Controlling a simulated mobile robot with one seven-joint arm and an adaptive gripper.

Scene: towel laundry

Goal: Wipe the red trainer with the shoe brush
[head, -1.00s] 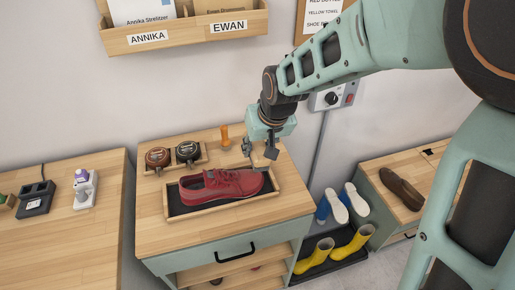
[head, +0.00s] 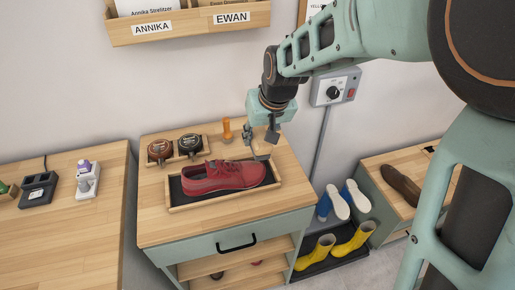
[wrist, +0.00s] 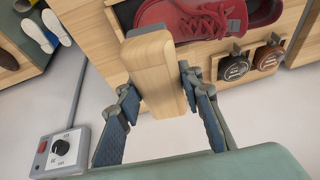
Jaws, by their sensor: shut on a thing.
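The red trainer (head: 224,176) lies on its sole in a shallow wooden tray with a dark mat (head: 176,192) on the cabinet top. It shows partly at the top of the wrist view (wrist: 185,20). My gripper (head: 260,140) is above the tray's back right corner, near the trainer's right end. In the wrist view my gripper (wrist: 158,90) is shut on the shoe brush (wrist: 152,70), a pale wooden block with a grey far end. The brush (head: 262,155) is small in the head view. I cannot tell whether it touches the trainer.
Two round polish tins (head: 160,150) (head: 190,145) and an orange-handled item (head: 227,130) stand behind the tray. A wall switch box (head: 335,90) is right of my gripper. Yellow boots (head: 350,241) and blue shoes (head: 333,203) are at right. A brown shoe (head: 402,187) lies on a bench.

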